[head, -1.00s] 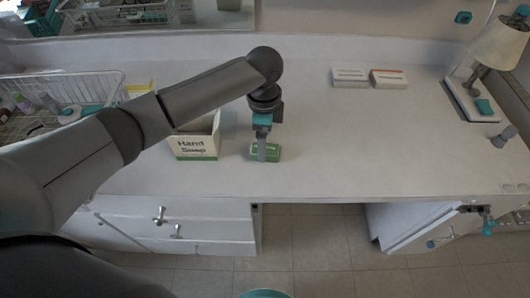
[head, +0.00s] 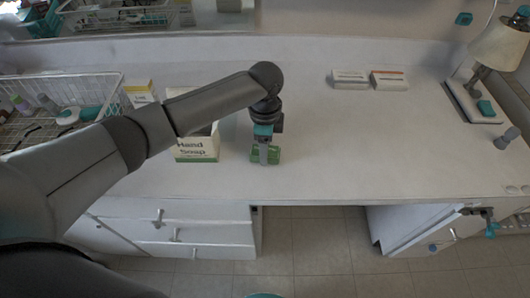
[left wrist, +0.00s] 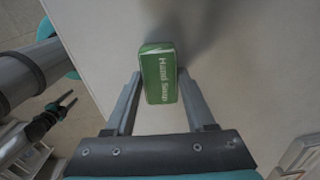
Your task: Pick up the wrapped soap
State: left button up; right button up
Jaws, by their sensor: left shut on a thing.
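A cream and green "Hand Soap" box (head: 198,151) stands just left of the held soap. A wire basket (head: 95,80) with items is at the left. Two small boxes (head: 349,79) (head: 389,80) lie at the back, and a lamp (head: 497,45) stands at the right. The counter's middle is clear.

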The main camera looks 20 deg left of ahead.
pick_arm(q)
grip_shut()
jog(key=shift+r, duration=0.2)
